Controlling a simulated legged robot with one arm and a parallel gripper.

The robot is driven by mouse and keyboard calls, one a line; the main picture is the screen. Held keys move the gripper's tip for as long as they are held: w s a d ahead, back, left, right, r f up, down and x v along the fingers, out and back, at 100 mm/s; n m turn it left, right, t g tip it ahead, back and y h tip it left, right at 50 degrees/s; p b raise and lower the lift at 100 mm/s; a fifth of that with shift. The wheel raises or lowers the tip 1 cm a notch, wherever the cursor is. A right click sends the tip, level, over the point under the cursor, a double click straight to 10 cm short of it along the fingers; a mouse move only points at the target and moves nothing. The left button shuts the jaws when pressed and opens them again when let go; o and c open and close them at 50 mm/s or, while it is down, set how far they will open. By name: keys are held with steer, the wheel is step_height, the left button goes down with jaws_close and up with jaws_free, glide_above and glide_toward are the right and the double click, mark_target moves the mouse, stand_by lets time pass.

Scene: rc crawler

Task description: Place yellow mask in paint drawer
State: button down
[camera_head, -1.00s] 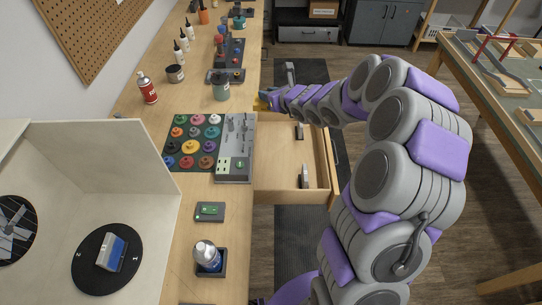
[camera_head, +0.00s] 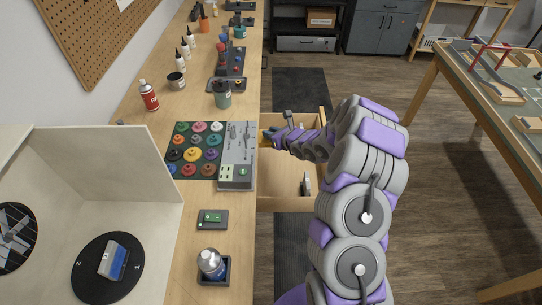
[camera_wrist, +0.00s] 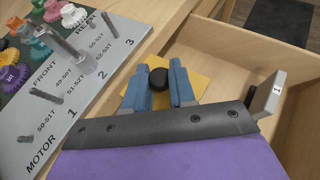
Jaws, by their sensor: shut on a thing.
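The yellow mask (camera_wrist: 201,82) is a flat yellow piece with a round black knob (camera_wrist: 158,79) on it. My gripper (camera_wrist: 158,72) has blue-grey fingers, shut on the mask's knob, one finger on each side. In the head view my gripper (camera_head: 269,137) is at the bench-side edge of the open drawer, with a bit of yellow showing beside it. The wooden paint drawer (camera_head: 284,187) is pulled out below the bench; the wrist view shows its inside (camera_wrist: 225,50). The mask looks over the drawer's bench-side part; its height above the floor is unclear.
A grey upright piece (camera_head: 307,184) stands in the drawer and shows close by in the wrist view (camera_wrist: 268,94). The grey gear panel (camera_head: 237,160) with pegs and the coloured gears (camera_head: 192,154) sit on the bench beside the drawer. The drawer's near middle looks clear.

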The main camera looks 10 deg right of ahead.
steer(key=f, duration=0.2)
steer(key=d+f+b, duration=0.1)
steer(key=f, duration=0.4)
steer(key=shift+d+f, duration=0.15)
steer(key=shift+d, duration=0.1)
steer(key=f, duration=0.2)
steer(key=a+f+b, duration=0.1)
steer(key=f, duration=0.1)
steer(key=shift+d, duration=0.3)
steer(key=c, duration=1.1)
jaws_free()
steer(key=shift+c, duration=0.2)
steer(key=shift+o, duration=1)
steer(key=shift+a, duration=0.2)
steer(key=shift+r, duration=0.15)
